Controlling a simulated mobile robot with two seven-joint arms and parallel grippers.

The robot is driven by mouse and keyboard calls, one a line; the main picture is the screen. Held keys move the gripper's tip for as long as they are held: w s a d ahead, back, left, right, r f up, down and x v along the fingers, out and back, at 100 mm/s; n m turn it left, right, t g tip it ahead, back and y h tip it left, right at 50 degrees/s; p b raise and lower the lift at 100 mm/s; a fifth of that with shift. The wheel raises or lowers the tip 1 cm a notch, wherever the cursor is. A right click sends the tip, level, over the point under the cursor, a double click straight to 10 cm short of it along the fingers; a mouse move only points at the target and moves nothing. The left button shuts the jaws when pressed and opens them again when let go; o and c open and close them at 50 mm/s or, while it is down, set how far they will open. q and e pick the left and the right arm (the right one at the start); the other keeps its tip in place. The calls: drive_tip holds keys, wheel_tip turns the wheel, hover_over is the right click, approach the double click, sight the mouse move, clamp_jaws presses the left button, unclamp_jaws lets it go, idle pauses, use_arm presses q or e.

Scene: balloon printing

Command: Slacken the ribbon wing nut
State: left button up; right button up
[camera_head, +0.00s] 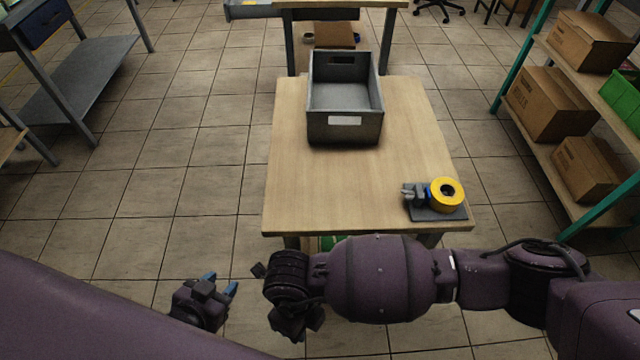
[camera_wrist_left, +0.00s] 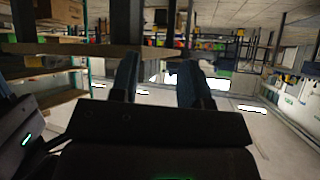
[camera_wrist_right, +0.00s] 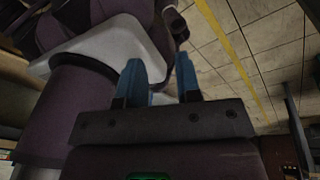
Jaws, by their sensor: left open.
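A small grey device (camera_head: 436,213) with a yellow ribbon roll (camera_head: 446,194) sits near the front right corner of the wooden table (camera_head: 300,190). A grey clamp-like part (camera_head: 412,195) stands at the roll's left side; the wing nut is too small to make out. My left gripper (camera_head: 220,283) is open and empty in front of the table, far left of the device. Its two blue fingers also show apart in the left wrist view (camera_wrist_left: 160,78). My right gripper (camera_wrist_right: 161,82) is open and empty in the right wrist view; its fingers do not show clearly in the head view.
A grey open bin (camera_head: 345,132) stands at the back middle of the table. Shelves with cardboard boxes (camera_head: 545,105) are at the right, a grey bench (camera_head: 85,75) at the left. My right arm crosses in front of the table. The table's left front is clear.

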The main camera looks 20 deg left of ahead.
drive_tip(key=w+d+t+h, duration=0.3)
drive_tip(key=w+d+t, duration=0.25)
drive_tip(key=w, duration=0.55)
drive_tip(key=n+t+h+b, duration=0.1)
drive_tip(key=t+h, duration=0.2)
drive_tip(key=t, duration=0.6)
approach(407, 196)
drive_tip(key=s, duration=0.1)
drive_tip(key=shift+w+d+f+g+b, duration=0.15)
drive_tip(key=shift+w+f+g+b, duration=0.25)
drive_tip(key=shift+w+b, duration=0.35)
drive_tip(key=b+x, duration=0.1)
drive_tip(key=x, duration=0.5)
drive_tip(key=shift+w+r+b, duration=0.1)
drive_tip(key=shift+w+b, duration=0.25)
drive_tip(key=shift+w+d, duration=0.35)
drive_tip(key=shift+w, duration=0.2)
use_arm(q)
drive_tip(key=shift+g, duration=0.4)
wheel_tip(407, 196, down, 4)
drive_tip(key=shift+s+f, duration=0.15)
